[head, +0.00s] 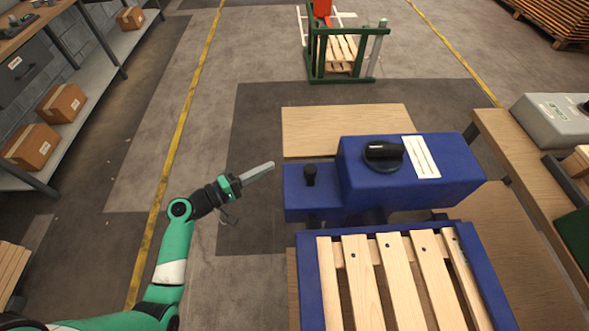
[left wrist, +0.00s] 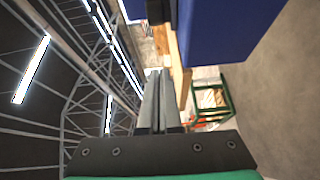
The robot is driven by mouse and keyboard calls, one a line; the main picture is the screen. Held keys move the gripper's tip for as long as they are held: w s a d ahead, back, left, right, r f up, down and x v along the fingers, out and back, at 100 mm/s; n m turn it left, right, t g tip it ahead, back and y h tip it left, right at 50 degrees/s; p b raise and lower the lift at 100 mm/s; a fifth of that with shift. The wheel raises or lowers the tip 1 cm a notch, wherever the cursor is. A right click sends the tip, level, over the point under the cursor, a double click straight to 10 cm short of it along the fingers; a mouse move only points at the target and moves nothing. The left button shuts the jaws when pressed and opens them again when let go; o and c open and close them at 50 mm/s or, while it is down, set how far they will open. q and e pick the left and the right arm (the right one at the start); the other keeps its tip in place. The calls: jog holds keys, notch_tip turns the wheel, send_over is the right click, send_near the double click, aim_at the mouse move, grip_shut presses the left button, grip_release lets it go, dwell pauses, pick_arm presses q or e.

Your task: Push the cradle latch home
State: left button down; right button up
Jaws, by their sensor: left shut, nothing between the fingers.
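A blue cradle (head: 308,270) holds a slatted wooden pallet (head: 395,285) at the bottom right of the head view. Behind it stands a blue housing (head: 450,165) with a black rotary handle (head: 382,152) and a lower left block bearing a small black knob (head: 310,174). I cannot tell which part is the latch. My left gripper (head: 270,166) is shut and empty, left of the lower block and apart from it, its fingers pointing right. In the left wrist view the shut fingers (left wrist: 160,80) show beside a blue surface (left wrist: 225,30). My right gripper is out of view.
A wooden bench top (head: 340,122) lies behind the housing. A side table (head: 500,150) with a grey box (head: 552,118) stands at right. Shelves with cardboard boxes (head: 62,102) line the left. A green frame (head: 345,55) stands farther back. The floor left of the cradle is clear.

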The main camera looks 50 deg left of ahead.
aim_at(299, 171)
pick_arm(q)
jog(key=shift+f, duration=0.2)
jog(key=shift+w, duration=0.1)
jog(key=w, duration=0.3)
jog(key=w+d+b, duration=0.1)
jog(key=w, duration=0.2)
jog(key=w+d+b, duration=0.1)
jog(key=w, duration=0.2)
jog(key=shift+w, duration=0.4)
jog(key=s+d, duration=0.2)
jog(key=d, duration=0.1)
jog(key=shift+d, duration=0.1)
